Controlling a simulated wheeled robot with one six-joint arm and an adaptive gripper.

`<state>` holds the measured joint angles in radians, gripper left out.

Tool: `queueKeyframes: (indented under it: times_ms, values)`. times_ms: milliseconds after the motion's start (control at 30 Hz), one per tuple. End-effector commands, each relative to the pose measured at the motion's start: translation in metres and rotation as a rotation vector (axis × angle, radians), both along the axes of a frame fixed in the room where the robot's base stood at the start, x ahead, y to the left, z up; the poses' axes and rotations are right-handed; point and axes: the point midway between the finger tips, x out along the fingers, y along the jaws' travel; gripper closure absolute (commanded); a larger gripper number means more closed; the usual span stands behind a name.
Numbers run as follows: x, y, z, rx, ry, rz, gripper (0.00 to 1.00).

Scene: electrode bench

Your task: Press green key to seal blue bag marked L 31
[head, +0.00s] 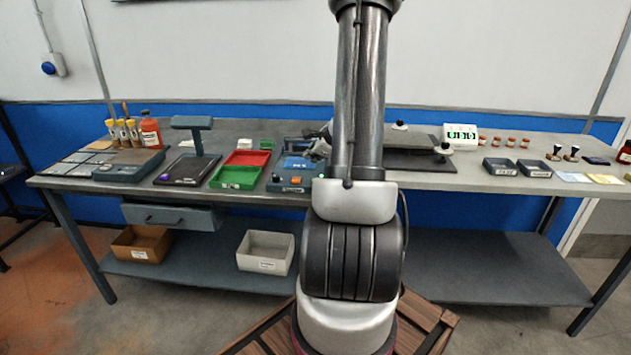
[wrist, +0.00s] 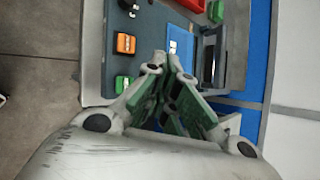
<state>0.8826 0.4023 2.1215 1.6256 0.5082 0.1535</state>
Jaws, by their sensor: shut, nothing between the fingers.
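The sealing device (head: 279,187) stands near the front edge of the bench, just left of my arm. In the wrist view its grey face carries an orange key (wrist: 124,43) and a green key (wrist: 122,84). A blue bag (wrist: 181,42) with a small pale mark lies flat on the device beside the keys; its lettering is too small to read. It also shows in the head view (head: 298,163). My gripper (wrist: 167,62) is shut and empty, with its fingertips apart from the green key, toward the bag side. My arm hides part of the bench.
A red tray (head: 262,158) and a green tray (head: 236,185) lie left of the device. A dark upright frame (wrist: 209,58) stands behind the bag. Two dark trays (head: 500,167) sit at the right.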

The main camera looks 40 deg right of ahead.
Motion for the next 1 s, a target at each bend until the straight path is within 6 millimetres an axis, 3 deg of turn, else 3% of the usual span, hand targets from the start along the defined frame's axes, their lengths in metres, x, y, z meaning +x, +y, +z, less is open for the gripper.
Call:
queueKeyframes:
  times_ms: [200,400,1000]
  values:
    - [0.000,0.000,-0.030,0.003,0.002,-0.001,1.00]
    - [0.000,0.000,-0.044,0.001,0.001,0.001,1.00]
    - [0.000,0.000,-0.048,-0.001,0.000,0.001,1.00]
